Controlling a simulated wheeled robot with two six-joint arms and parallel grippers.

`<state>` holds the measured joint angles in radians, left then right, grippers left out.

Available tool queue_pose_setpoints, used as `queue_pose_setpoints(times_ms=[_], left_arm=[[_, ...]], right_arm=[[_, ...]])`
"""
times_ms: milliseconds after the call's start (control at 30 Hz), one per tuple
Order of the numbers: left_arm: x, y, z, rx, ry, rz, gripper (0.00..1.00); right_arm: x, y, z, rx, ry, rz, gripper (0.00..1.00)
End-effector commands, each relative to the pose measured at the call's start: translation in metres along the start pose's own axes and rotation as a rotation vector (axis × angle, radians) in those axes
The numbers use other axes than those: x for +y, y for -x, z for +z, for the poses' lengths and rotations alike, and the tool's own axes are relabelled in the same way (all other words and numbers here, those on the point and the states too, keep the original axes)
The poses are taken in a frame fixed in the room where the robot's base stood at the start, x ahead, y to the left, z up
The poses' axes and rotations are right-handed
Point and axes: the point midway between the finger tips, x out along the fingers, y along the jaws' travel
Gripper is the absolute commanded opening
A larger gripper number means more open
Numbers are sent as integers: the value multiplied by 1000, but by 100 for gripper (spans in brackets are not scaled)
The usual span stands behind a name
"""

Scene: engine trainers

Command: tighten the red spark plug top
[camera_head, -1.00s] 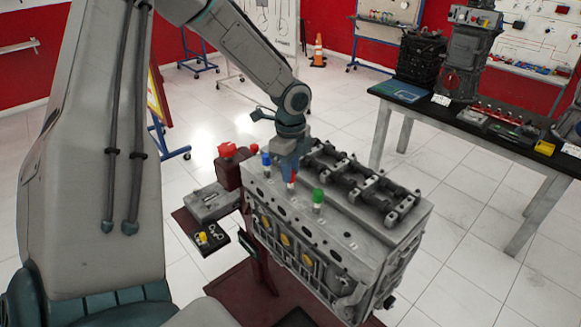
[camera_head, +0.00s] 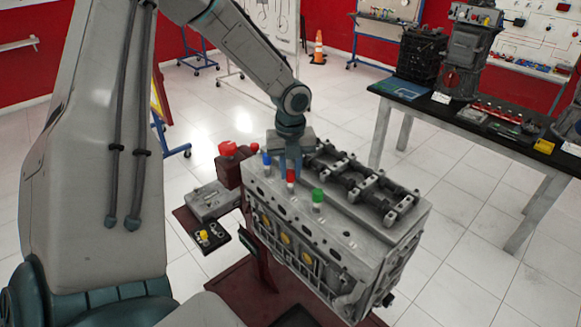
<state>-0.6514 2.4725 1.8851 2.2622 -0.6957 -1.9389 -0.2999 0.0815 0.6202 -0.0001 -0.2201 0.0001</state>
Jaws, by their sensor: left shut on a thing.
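The engine block (camera_head: 345,240) sits on a dark red stand in the middle of the view. On its top edge stand three spark plugs: a blue-topped one (camera_head: 266,163), the red spark plug top (camera_head: 291,177) and a green-topped one (camera_head: 318,196). My left gripper (camera_head: 290,168) points down from above onto the red spark plug and is shut on it. The fingers cover part of the plug, and its lower end is hidden. My right gripper is not in view.
A larger red knob (camera_head: 227,148) stands at the engine's left end. Black rocker gear (camera_head: 365,180) lies along the engine top. A workbench (camera_head: 460,115) stands at the back right.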

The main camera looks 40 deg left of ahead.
Motion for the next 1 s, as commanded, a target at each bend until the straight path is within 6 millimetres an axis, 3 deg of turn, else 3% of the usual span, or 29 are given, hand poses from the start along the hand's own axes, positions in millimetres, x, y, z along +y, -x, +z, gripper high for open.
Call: queue_pose_setpoints(times_ms=[333,867,900,1000], left_arm=[[0,1,1,-2,-130,0,0],[0,0,1,-2,-150,-1,0],[0,0,0,-2,-150,-1,29],[0,0,0,-1,-150,0,44]], right_arm=[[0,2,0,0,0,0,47],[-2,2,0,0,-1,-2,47],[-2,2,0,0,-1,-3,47],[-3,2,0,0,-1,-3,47]])
